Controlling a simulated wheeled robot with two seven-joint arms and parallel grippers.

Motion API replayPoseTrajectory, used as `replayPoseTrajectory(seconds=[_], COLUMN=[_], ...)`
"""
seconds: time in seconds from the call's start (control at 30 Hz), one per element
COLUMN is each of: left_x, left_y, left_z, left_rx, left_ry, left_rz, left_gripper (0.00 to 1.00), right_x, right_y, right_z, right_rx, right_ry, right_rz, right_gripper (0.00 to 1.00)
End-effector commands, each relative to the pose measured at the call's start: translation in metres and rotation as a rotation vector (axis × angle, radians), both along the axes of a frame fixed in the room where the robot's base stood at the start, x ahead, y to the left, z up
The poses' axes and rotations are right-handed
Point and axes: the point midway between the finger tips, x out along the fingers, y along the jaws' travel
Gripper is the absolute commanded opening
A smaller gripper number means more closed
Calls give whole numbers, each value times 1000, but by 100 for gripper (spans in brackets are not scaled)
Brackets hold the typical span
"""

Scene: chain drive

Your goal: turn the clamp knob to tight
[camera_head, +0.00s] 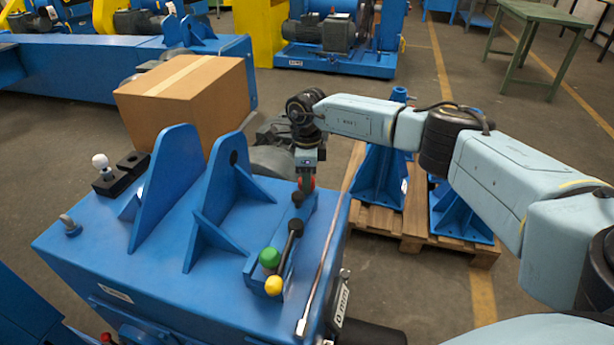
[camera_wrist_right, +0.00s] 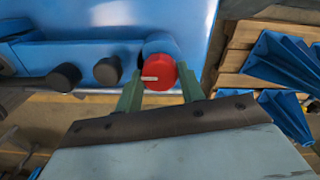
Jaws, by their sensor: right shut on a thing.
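The clamp knob is a red round knob (camera_wrist_right: 159,72) in the right wrist view, with a pale pointer line reaching from its middle to the left. It sits on the blue machine (camera_head: 100,262). My left gripper is not in view.
Two dark round knobs (camera_wrist_right: 107,71) sit left of the red one in the wrist view. Blue upright plates (camera_head: 168,180) and a cardboard box (camera_head: 187,95) are to the left. A pallet (camera_head: 412,232) holds blue brackets.

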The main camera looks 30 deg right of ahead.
Motion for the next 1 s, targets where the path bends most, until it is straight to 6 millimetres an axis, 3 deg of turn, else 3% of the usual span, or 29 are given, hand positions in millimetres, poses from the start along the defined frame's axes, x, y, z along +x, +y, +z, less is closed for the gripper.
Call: replayPoseTrajectory(seconds=[0.03, 0.07, 0.2, 0.47, 0.63, 1.0], left_x=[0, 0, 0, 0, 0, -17], left_y=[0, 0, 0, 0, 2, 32], left_z=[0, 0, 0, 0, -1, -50], left_rx=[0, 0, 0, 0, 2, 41], left_ry=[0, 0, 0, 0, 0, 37], left_rz=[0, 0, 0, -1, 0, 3], left_gripper=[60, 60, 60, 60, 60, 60], right_x=[1, 1, 1, 0, 1, 1], right_y=[0, 0, 0, 0, 0, 0], right_z=[1, 1, 1, 1, 13, 92], right_rx=[2, 2, 1, 1, 1, 2], right_ry=[-3, -3, -2, -1, -3, -5], right_rz=[-3, -3, -2, -1, 0, -1], right_gripper=[16, 42, 60, 60, 60, 60])
